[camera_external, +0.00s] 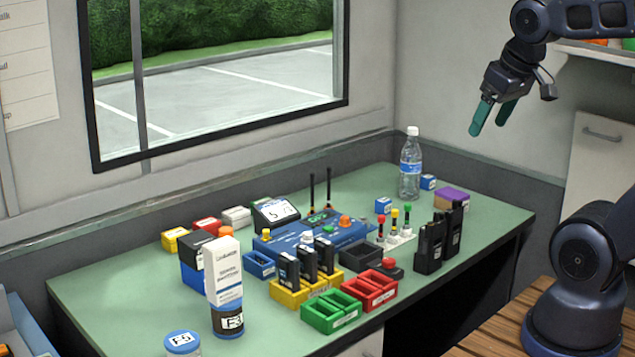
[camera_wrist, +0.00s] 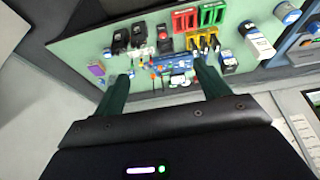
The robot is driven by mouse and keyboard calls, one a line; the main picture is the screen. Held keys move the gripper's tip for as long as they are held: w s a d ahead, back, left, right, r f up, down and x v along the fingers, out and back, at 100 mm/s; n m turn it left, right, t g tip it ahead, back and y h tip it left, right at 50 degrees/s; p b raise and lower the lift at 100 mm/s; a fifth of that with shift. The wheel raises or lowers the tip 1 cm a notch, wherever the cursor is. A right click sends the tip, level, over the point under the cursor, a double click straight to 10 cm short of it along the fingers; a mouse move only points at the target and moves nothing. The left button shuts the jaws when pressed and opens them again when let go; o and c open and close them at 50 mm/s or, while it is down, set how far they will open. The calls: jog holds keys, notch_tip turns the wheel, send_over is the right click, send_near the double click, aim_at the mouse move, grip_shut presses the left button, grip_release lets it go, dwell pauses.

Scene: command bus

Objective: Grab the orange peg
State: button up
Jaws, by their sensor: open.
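A white rack (camera_external: 398,238) on the green table holds three small upright pegs. Their tops look red (camera_external: 381,219), yellow (camera_external: 395,214) and green (camera_external: 407,209) in the external view; I cannot tell for sure which one is the orange peg. A round orange knob (camera_external: 345,220) sits on the blue box behind the rack, to its left. My gripper (camera_external: 487,127) is open and empty, high above the right side of the table and well apart from the pegs. In the wrist view, its two dark teal fingers (camera_wrist: 160,68) stand apart, with the table beyond them.
A water bottle (camera_external: 411,165) stands behind the rack. Two black radios (camera_external: 440,238) stand to its right. The blue box (camera_external: 322,235), red bins (camera_external: 370,290), green bins (camera_external: 331,311) and yellow holder (camera_external: 300,294) crowd the left. The air around my gripper is clear.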

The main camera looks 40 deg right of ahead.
jog(key=shift+c, duration=1.3)
